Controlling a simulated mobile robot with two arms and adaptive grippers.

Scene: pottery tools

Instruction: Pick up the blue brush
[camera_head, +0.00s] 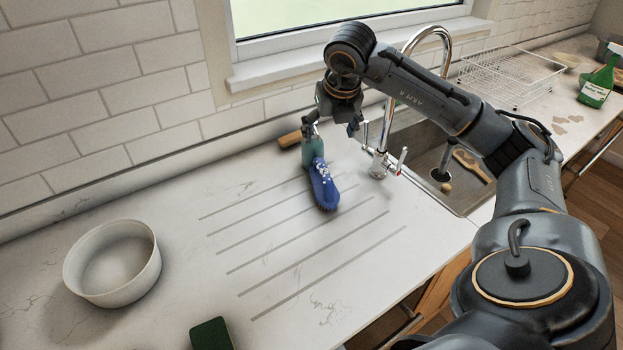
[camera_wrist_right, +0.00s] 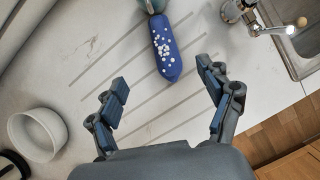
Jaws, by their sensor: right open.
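I see nothing between the fingers. My left gripper is not in view.
A white bowl (camera_head: 113,264) stands at left, and a dark green item (camera_head: 211,334) at the front edge. A wooden piece (camera_head: 289,139) lies near the wall. The faucet (camera_head: 380,160) and sink (camera_head: 418,150) are close right of the gripper. The grooved counter before the brush is clear.

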